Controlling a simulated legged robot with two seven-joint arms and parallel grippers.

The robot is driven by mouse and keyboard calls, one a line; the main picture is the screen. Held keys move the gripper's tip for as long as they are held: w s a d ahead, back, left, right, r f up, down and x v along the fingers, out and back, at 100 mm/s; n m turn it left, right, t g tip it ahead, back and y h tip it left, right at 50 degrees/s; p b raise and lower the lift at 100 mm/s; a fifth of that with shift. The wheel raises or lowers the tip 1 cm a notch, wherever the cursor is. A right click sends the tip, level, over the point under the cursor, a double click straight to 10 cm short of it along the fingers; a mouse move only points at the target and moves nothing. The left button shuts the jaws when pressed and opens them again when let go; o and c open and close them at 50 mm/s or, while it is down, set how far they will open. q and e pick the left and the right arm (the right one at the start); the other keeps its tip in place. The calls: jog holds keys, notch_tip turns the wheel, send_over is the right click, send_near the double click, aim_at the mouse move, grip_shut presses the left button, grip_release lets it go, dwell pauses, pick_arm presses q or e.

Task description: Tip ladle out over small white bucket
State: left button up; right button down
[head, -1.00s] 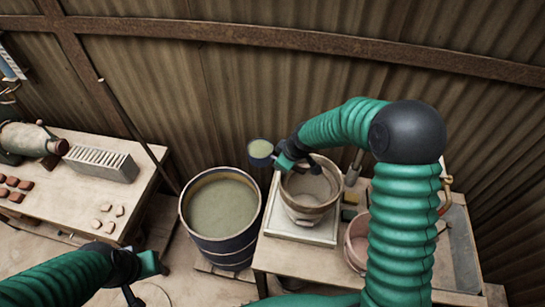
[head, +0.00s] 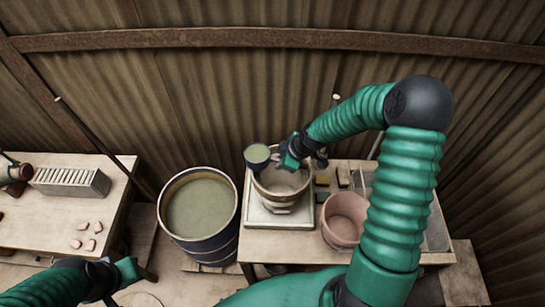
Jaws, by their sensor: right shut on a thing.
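The ladle (head: 257,155) is a dark round cup filled with grey-green liquid and looks about level. My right gripper (head: 292,160) is shut on the ladle; its handle is mostly hidden by the gripper. The small white bucket (head: 281,208), off-white with stained walls, stands upright on a pale square tray (head: 257,217). The ladle cup is at the bucket's far left rim, and my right gripper is above its far side. Inside the bucket I see pale walls; its contents are unclear. My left gripper (head: 120,283) is low at the left, away from these things; its jaw opening is unclear.
A large dark barrel (head: 226,245) of grey-green liquid stands left of the bucket's table (head: 300,245). A pinkish bucket (head: 343,236) stands to the right, with small blocks (head: 343,176) behind. The left table (head: 45,228) holds a slotted rack (head: 70,182) and small tiles.

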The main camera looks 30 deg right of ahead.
jog(key=s+d+y+p, duration=0.1)
jog(key=d, duration=0.1)
jog(key=s+d+f+g+p, duration=0.1)
jog(key=s+d, duration=0.1)
jog(key=s+d+f+g+y+p, duration=0.1)
jog(key=d, duration=0.1)
jog(key=shift+s+y, duration=0.25)
jog(key=shift+y, duration=0.05)
jog(key=shift+g+y+p, duration=0.4)
jog(key=shift+r+g+y, duration=0.15)
jog(key=shift+g+y, duration=0.25)
jog(key=shift+m+g+y+b, duration=0.3)
jog(key=shift+g+y+b, duration=0.1)
jog(key=shift+b, duration=0.05)
jog(key=g+y+b, duration=0.1)
jog(key=b, duration=0.2)
jog(key=r+m+g+y+b, duration=0.1)
jog(key=y+b, duration=0.1)
jog(key=b, duration=0.1)
jog(key=d+r+g+y+b, duration=0.1)
jog(key=b, duration=0.2)
jog(key=shift+w+r+g+y, duration=0.15)
jog(key=shift+w+g+y, duration=0.15)
jog(key=shift+w+g, duration=0.1)
